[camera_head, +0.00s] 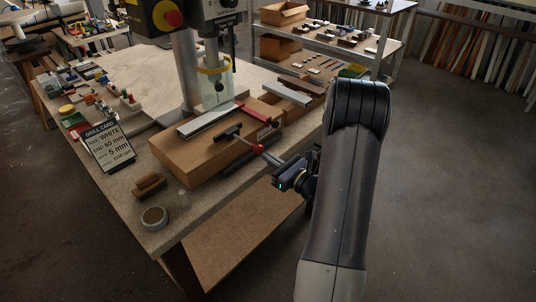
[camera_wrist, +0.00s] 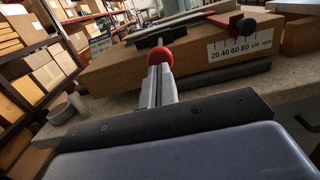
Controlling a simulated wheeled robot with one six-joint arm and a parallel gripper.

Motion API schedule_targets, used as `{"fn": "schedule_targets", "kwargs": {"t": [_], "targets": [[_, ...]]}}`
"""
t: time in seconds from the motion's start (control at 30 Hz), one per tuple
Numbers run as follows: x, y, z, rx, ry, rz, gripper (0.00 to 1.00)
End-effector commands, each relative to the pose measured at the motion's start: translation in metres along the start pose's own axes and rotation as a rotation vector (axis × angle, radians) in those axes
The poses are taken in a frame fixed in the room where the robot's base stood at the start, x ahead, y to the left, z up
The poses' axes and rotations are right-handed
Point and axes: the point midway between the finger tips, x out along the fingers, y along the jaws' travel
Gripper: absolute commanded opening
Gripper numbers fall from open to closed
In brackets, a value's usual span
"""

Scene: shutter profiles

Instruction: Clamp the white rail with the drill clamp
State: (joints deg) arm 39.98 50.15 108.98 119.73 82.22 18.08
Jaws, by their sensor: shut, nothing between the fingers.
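The white rail (camera_head: 208,122) lies on top of a wooden block (camera_head: 195,156) under the drill press. The drill clamp seems to be the black T-shaped part (camera_head: 229,132) at the block's near side, with a red ball (camera_head: 257,148) at its outer end. The red ball (camera_wrist: 160,56) and black bar (camera_wrist: 158,38) also show in the wrist view. My gripper (camera_head: 265,154) is shut, its fingertips right at the red ball. In the wrist view the closed fingers (camera_wrist: 159,82) point at the ball; I cannot tell whether they touch it. A pale strip, likely the rail (camera_wrist: 180,22), shows behind.
A red bar (camera_head: 257,115) lies on the block's right part. The drill press column (camera_head: 186,70) stands behind. The drill card (camera_head: 108,147), a wooden piece (camera_head: 149,185) and a round tin (camera_head: 154,217) are on the bench's left. Loose profiles (camera_head: 290,90) lie at the back right.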

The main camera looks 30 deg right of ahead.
Motion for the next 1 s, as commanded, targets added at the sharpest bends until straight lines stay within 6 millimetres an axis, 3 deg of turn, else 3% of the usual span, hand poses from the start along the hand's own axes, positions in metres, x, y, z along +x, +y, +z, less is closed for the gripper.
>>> {"fn": "schedule_targets", "kwargs": {"t": [0.57, 0.9, 1.0], "targets": [[0.015, 0.0, -0.002, -0.002, 0.0, 0.002, 0.0], [0.082, 0.001, -0.007, -0.005, -0.001, 0.004, 0.0], [0.092, 0.001, -0.006, -0.002, -0.001, 0.002, 0.0]]}}
